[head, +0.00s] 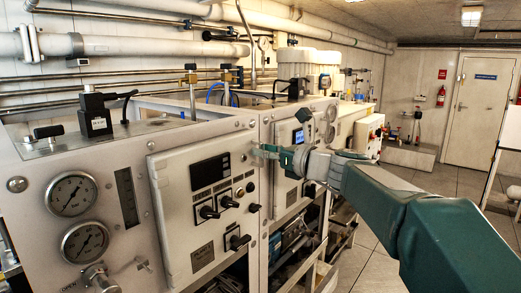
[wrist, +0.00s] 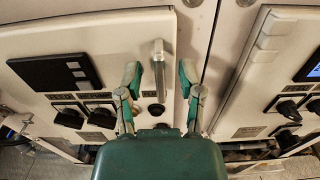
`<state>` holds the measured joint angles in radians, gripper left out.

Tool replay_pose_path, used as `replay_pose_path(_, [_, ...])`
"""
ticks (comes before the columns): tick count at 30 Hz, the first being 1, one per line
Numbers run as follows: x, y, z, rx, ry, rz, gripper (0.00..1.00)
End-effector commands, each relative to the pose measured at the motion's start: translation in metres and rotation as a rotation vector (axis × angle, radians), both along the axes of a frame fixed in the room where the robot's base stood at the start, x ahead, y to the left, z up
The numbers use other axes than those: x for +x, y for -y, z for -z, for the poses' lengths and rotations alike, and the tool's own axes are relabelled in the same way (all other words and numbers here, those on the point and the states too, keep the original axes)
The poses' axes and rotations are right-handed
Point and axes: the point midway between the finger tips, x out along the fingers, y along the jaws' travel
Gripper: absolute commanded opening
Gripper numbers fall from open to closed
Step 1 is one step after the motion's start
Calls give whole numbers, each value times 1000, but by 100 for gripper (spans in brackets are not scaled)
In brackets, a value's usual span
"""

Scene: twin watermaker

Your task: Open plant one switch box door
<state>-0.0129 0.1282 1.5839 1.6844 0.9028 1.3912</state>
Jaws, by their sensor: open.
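The near switch box door (head: 172,222) is a pale panel with a dark display, black knobs and a small label. It looks closed, and no labelling readable here says which plant it belongs to. The same door (wrist: 120,35) fills the left of the wrist view. A short metal handle (wrist: 160,62) stands out near its right edge. My gripper (head: 266,153) is at that right edge. In the wrist view my gripper (wrist: 160,78) is open, with one green-tipped finger on each side of the handle. I cannot tell whether either finger touches it.
A second switch box (wrist: 285,65) with a display and knobs sits to the right, close to my right finger. Two pressure gauges (head: 72,194) are left of the near door. Clear tiled floor (head: 415,178) lies right of the machines, leading to a white room door (head: 482,112).

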Motion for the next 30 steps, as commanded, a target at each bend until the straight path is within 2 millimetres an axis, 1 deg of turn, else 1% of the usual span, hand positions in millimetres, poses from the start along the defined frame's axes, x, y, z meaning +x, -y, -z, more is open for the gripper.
replay_pose_path(1, [4,-5,0,0,0,-2,49])
replay_pose_path(6, [9,-13,0,-1,0,0,49])
replay_pose_path(13, [9,-13,0,-1,0,0,49])
replay_pose_path(14, [9,-13,0,-1,0,0,35])
replay_pose_path(15, [9,-13,0,-1,0,0,17])
replay_pose_path(16, [9,-13,0,-1,0,0,4])
replay_pose_path(17, [9,-13,0,-1,0,0,0])
replay_pose_path(30, [6,-16,0,-1,1,0,0])
